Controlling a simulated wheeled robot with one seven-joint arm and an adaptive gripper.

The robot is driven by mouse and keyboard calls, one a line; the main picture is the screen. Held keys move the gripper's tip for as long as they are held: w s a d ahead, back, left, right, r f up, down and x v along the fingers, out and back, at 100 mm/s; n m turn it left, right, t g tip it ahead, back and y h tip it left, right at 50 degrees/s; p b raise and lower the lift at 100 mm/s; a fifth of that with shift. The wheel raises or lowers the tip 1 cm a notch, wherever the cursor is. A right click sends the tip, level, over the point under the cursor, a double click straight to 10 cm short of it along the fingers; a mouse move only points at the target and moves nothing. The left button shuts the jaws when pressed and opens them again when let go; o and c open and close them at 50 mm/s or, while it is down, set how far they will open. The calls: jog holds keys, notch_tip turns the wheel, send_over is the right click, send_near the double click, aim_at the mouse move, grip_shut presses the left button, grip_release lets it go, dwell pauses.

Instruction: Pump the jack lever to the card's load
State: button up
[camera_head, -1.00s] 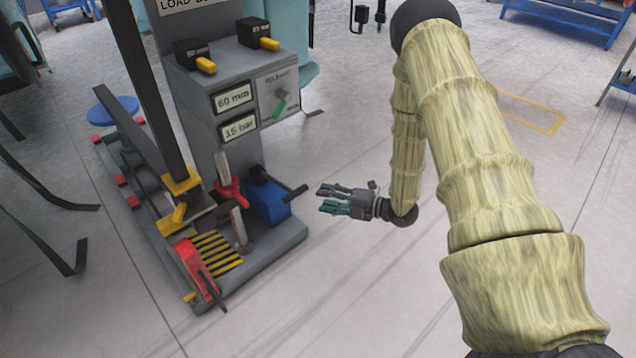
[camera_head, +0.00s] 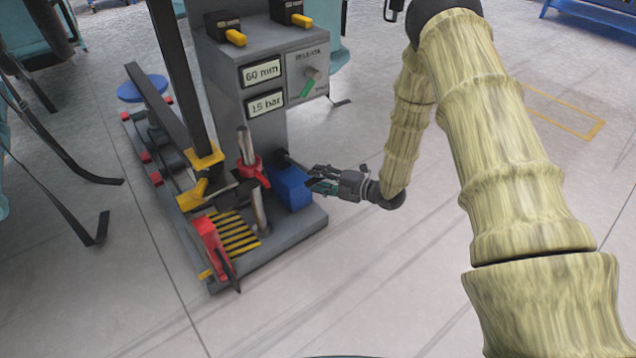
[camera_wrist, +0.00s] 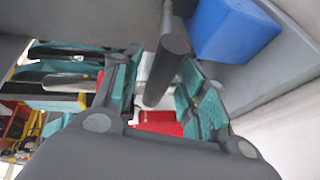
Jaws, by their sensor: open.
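The jack stand's blue pump block (camera_head: 293,188) sits on the grey base, and it also shows in the wrist view (camera_wrist: 232,28). A dark lever rod (camera_head: 287,158) comes out by the block. In the wrist view the rod's round dark end (camera_wrist: 174,47) lies between my finger pads. My gripper (camera_head: 318,180) is open around or just beside the rod; contact cannot be told. The stand's two readouts show 60 mm (camera_head: 262,72) and 15 bar (camera_head: 264,102). No load card is in view now.
A red collar on a metal post (camera_head: 250,168), a red lever (camera_head: 213,250) and a yellow-black striped plate (camera_head: 233,234) are left of the block. The floor to the right is clear.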

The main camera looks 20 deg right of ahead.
jog(key=shift+w+a, duration=0.2)
jog(key=shift+w, duration=0.05)
jog(key=shift+c, duration=0.3)
grip_shut()
jog(key=shift+a, duration=0.1)
